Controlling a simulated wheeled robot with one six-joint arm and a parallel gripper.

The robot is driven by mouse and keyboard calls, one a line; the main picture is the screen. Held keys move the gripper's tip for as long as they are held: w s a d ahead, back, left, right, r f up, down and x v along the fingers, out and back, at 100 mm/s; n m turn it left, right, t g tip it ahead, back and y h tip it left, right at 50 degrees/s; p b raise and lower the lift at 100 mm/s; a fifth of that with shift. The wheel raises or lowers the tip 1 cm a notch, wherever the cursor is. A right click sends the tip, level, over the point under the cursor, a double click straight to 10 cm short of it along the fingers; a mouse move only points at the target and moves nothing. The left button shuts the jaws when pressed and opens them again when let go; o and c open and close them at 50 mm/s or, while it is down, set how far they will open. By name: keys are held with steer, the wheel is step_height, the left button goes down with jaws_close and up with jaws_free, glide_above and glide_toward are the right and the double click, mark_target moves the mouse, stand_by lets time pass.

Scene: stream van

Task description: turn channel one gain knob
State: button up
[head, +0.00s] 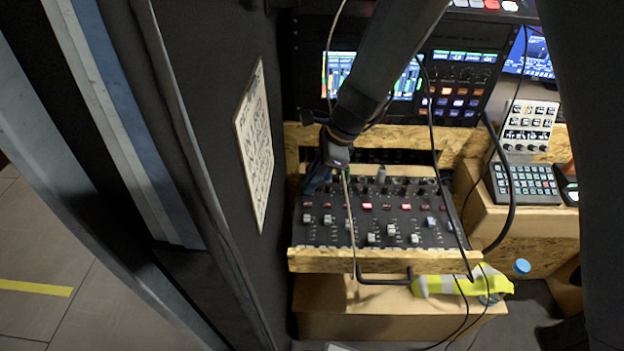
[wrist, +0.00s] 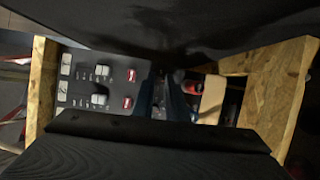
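The black mixer panel (head: 375,218) sits in a wooden frame, with rows of knobs and faders. My gripper (head: 317,182) is down at the panel's upper left corner, and its dark blue fingers cover the knobs there. In the wrist view my gripper (wrist: 165,105) shows as two blue fingers close together with a narrow dark gap. I cannot see whether a knob is between them. The channel one gain knob cannot be made out and is probably hidden by the gripper. A red knob or button (wrist: 192,87) shows just right of the fingers.
The wooden frame's front rail (head: 385,260) edges the mixer. A dark wall panel with a printed sheet (head: 254,140) stands close on the left. Thin cables (head: 432,130) hang in front of the mixer. A keypad (head: 525,183) and screens are to the right and behind.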

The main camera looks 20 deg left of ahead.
jaws_close()
steer(key=n+g+p, duration=0.1)
steer(key=n, duration=0.2)
steer(key=shift+w+a+h, duration=0.1)
steer(key=shift+w+h, duration=0.05)
steer(key=shift+h, duration=0.15)
steer(key=shift+n+g+h, duration=0.3)
steer(key=shift+n, duration=0.9)
steer(key=o, duration=0.6)
jaws_free()
steer(key=shift+w+r, duration=0.1)
steer(key=b+v, duration=0.1)
steer(key=v, duration=0.6)
steer(key=shift+w+r+b, duration=0.1)
steer(key=shift+r+b, duration=0.2)
steer(key=shift+d, duration=0.2)
